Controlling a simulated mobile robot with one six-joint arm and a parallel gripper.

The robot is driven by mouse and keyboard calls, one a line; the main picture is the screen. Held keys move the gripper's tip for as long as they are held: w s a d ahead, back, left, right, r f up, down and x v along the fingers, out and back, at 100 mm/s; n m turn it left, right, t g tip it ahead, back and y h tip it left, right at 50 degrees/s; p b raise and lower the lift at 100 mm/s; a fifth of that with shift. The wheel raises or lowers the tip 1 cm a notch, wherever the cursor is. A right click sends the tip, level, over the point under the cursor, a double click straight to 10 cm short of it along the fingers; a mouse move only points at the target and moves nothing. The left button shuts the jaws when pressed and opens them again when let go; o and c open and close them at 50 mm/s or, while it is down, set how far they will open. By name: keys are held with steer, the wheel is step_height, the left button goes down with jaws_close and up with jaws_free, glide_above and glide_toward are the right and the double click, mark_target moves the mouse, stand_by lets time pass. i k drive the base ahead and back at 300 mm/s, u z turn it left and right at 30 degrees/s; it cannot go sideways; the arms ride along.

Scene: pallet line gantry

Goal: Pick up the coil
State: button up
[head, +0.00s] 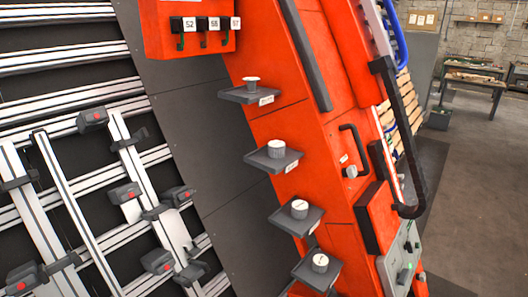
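No thing in the head view can be made out for certain as the coil. Several small dark shelves on the orange machine each hold one small pale round piece. The top piece (251,83) looks flanged and stands on the top shelf (236,95). Below it, a grey-white cylinder (276,149) sits on the second shelf (258,160). Another cylinder (299,209) has a small red mark on top, and the lowest cylinder (320,263) has a dark mark on top. A blue looped hose (397,35) shows at the upper right. My gripper is not in view.
An orange box with hooks and number tags (203,23) juts out above the shelves. A dark bent handle (398,140) stands out from the machine's right side. Rails with clamps (125,193) fill the left. Open floor (470,190) lies at the right.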

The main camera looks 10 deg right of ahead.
mark_target(276, 148)
steer(key=z, duration=0.8)
steer(key=k, duration=0.15)
steer(key=u, duration=2.85)
steer(key=k, duration=0.15)
steer(key=u, duration=1.4)
steer(key=k, duration=1.15)
steer(key=z, duration=0.5)
